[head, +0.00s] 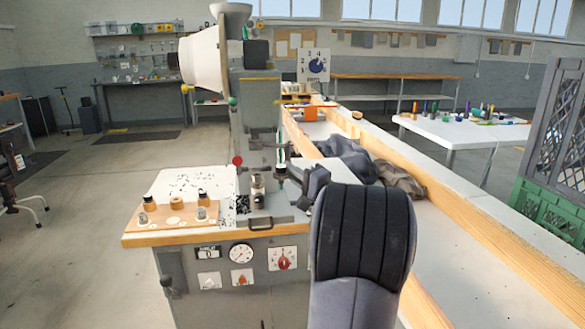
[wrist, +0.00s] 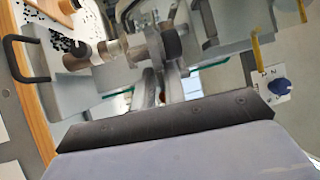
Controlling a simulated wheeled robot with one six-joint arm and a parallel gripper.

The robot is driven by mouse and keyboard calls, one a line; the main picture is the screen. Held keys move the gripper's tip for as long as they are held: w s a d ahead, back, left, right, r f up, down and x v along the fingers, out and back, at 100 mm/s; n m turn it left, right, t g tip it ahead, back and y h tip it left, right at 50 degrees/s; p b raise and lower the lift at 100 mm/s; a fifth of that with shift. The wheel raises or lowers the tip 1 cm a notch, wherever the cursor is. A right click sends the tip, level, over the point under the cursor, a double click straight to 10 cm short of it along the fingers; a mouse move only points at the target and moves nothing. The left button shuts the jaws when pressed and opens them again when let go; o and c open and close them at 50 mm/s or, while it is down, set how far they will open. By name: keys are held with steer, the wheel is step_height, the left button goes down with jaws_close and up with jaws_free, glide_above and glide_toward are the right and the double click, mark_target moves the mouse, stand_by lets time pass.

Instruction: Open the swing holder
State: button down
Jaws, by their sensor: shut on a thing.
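The eyelet press (head: 258,125) stands at the bench end, with a small metal post (head: 258,185) and a dark tool part (head: 281,172) under its head. My gripper (head: 286,188) reaches in from the right beside these parts, its fingertips mostly hidden. In the wrist view, my gripper's fingers (wrist: 160,88) run up to a metal cylinder with a dark round end (wrist: 172,43), which seems to be the swing holder. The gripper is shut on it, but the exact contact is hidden. How far the holder is swung cannot be told.
A black bar handle (head: 261,225) sits on the front of the press base. Dark cloths (head: 345,157) lie in the long trough at right. A green crate (head: 548,215) stands far right.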

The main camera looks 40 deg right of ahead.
steer(key=shift+s+d+r+n+y+p, duration=0.15)
steer(key=shift+d+r+n+y+p, duration=0.45)
steer(key=shift+p, duration=1)
steer(key=shift+s+d+n+y+p, duration=0.15)
steer(key=shift+n+y+p, duration=0.15)
steer(key=shift+y+p, duration=1)
steer(key=shift+s+d+f+n+y+p, duration=0.15)
steer(key=shift+n+y+p, duration=0.25)
steer(key=shift+p, duration=0.85)
steer(key=shift+f, duration=0.1)
steer(key=c, duration=1.6)
jaws_free()
steer(key=shift+f, duration=0.15)
steer(key=shift+o, duration=0.2)
steer(key=b+v, duration=0.1)
steer(key=v, duration=0.9)
steer(key=shift+s+d, duration=0.15)
steer(key=shift+s, duration=0.25)
steer(key=shift+w, duration=0.1)
